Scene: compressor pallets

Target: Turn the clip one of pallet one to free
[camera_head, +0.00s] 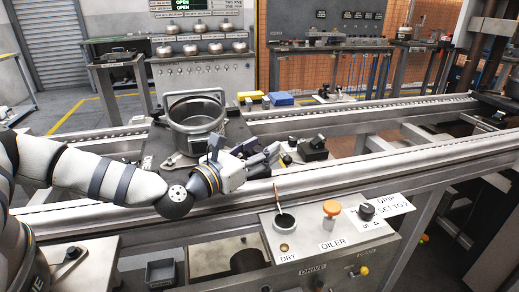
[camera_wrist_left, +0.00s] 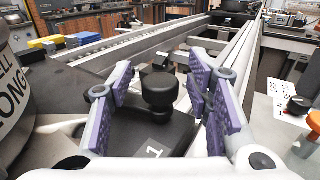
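The clip, a black round-topped knob on a short stem (camera_wrist_left: 159,88), stands by a white "1" on the dark pallet plate (camera_wrist_left: 140,143) in the left wrist view. My left gripper (camera_wrist_left: 160,100) is open, its purple-padded fingers on either side of the knob with gaps showing; no contact is visible. In the head view my left gripper (camera_head: 272,154) reaches over the pallet from the left and hides part of it. A black part (camera_head: 314,149) shows just right of its fingers; I cannot tell whether it is the same knob. My right gripper is in neither view.
A metal pot (camera_head: 195,112) stands on the pallet behind my left wrist. Conveyor rails (camera_head: 420,152) run along both sides. In front is an oiler panel (camera_head: 330,245) with an orange knob (camera_head: 331,208). Blue (camera_head: 281,99) and yellow (camera_head: 250,95) boxes lie beyond the far rail.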

